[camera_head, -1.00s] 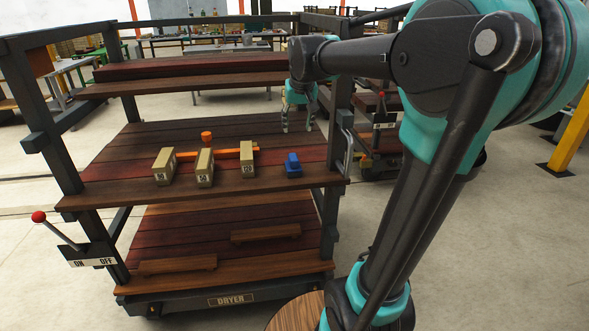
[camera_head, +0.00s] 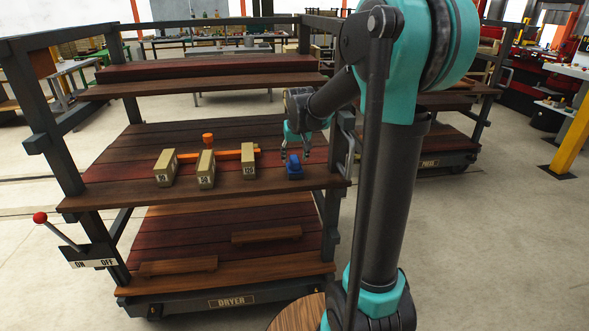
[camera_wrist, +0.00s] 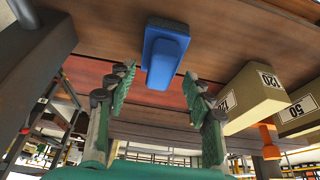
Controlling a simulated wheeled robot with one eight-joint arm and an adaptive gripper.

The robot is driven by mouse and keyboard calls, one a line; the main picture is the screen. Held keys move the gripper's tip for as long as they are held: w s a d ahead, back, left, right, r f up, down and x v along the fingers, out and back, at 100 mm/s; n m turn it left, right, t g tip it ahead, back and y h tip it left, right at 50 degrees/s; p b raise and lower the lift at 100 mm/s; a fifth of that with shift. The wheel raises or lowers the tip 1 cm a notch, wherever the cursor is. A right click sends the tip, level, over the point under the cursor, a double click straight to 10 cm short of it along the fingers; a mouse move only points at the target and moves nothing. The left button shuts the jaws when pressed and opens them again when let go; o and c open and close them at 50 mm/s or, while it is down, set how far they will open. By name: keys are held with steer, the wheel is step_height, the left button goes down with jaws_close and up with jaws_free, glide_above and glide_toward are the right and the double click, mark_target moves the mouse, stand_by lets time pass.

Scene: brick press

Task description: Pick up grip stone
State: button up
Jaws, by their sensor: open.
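The grip stone, which I take to be the blue block with a handle-like top (camera_head: 295,171), sits on the middle shelf near its front right. In the wrist view the blue block (camera_wrist: 165,62) lies just ahead of the fingertips, roughly centred between the two fingers. My gripper (camera_head: 296,150) is open and empty, right above and slightly behind the block in the head view. Its two green fingers are spread apart in the wrist view (camera_wrist: 160,80). I cannot tell whether a finger touches the block.
Beige numbered blocks (camera_head: 248,163) stand left of the blue block, with an orange-handled tool (camera_head: 233,153) behind them. The dryer rack's shelf (camera_head: 110,193) has a right post (camera_head: 335,120) close to my arm. An upper shelf (camera_head: 200,84) hangs above.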

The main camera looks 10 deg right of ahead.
steer(key=shift+x, duration=1.25)
steer(key=shift+c, duration=0.5)
jaws_close()
